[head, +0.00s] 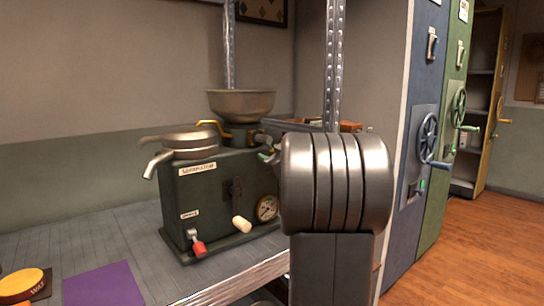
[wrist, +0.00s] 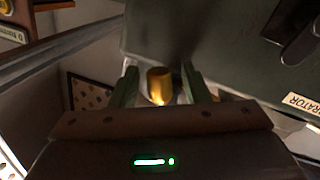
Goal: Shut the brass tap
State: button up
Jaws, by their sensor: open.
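The brass tap (head: 212,125) shows in the head view as a bent brass piece beneath the wide metal bowl on the green separator (head: 215,200). In the wrist view a short brass cylinder (wrist: 159,84), apparently part of the tap, sits between the two green fingers of my gripper (wrist: 160,76). The fingers stand apart on either side of it, with a gap visible on each side. In the head view, my gripper is mostly hidden behind my own grey arm link, with green fingertips (head: 268,156) showing at the separator's upper right. The tap's handle position cannot be told.
A perforated metal post (head: 334,65) rises close behind my arm.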

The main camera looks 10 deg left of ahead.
grip_shut()
jog(key=n, duration=0.2)
jog(key=w+d+n, duration=0.1)
jog(key=shift+r+n+y+b, duration=0.3)
jog(key=shift+r+n, duration=0.05)
jog(key=shift+n, duration=0.05)
jog(key=shift+w+d+r+n+y+b, duration=0.2)
jog(key=shift+r+n+y+b, duration=0.3)
jog(key=shift+n, duration=1.35)
jog(key=shift+w+d+r+n+y+b, duration=0.1)
jog(key=shift+w+r+n+y, duration=0.45)
jog(key=shift+n, duration=1.35)
jog(key=shift+s+d+r+n+y+b, duration=0.25)
jog(key=shift+r+n, duration=0.55)
jog(key=shift+n, duration=1.05)
jog(key=shift+w+a+r, duration=0.1)
jog(key=shift+w, duration=0.05)
